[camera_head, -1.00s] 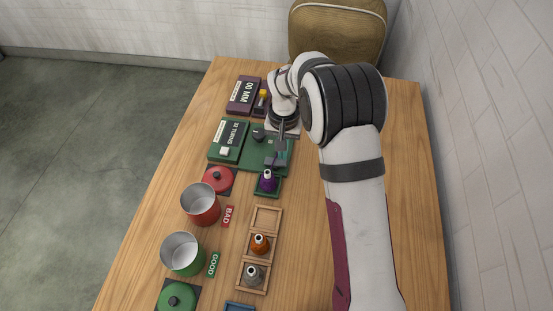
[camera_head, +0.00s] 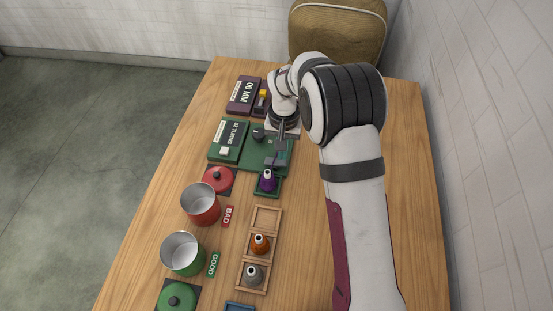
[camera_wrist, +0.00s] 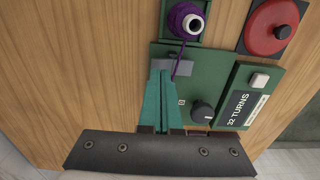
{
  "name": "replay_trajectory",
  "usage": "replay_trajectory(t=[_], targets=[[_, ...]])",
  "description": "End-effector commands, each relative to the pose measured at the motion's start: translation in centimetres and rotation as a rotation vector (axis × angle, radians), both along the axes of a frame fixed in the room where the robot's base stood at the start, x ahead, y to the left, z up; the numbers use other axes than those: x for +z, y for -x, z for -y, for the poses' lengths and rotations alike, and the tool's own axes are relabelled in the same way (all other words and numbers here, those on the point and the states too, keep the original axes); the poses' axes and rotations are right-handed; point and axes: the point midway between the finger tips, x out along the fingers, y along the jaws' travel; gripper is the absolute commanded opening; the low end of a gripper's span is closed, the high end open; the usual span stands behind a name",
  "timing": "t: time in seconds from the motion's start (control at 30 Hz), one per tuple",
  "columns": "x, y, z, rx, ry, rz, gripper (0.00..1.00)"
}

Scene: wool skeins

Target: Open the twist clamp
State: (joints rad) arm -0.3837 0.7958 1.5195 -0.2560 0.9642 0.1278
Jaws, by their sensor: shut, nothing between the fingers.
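The green twist tester board (camera_head: 252,158) lies on the table; it also shows in the wrist view (camera_wrist: 222,62). Its clamp appears to be the small grey block (camera_wrist: 181,67), where a purple strand from the purple wool cone (camera_wrist: 187,22) ends. In the head view the clamp (camera_head: 277,159) is partly hard to make out below my gripper (camera_head: 282,145). A dark round knob (camera_wrist: 203,111) sits on the board.
The tester's display reads 32 TURNS (camera_wrist: 238,108), beside a pale button (camera_wrist: 259,79). A red lid (camera_head: 217,178), red pot (camera_head: 201,204) and green pot (camera_head: 183,254) stand nearby. A wooden tray (camera_head: 267,218) holds orange and grey cones. The table right of the board is clear.

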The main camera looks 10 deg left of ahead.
Motion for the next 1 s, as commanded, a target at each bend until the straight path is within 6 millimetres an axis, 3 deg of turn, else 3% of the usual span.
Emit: replay_trajectory(t=[1.0], targets=[[-1.4,0.0,0.0,0.000,0.000,-0.001,0.00]])
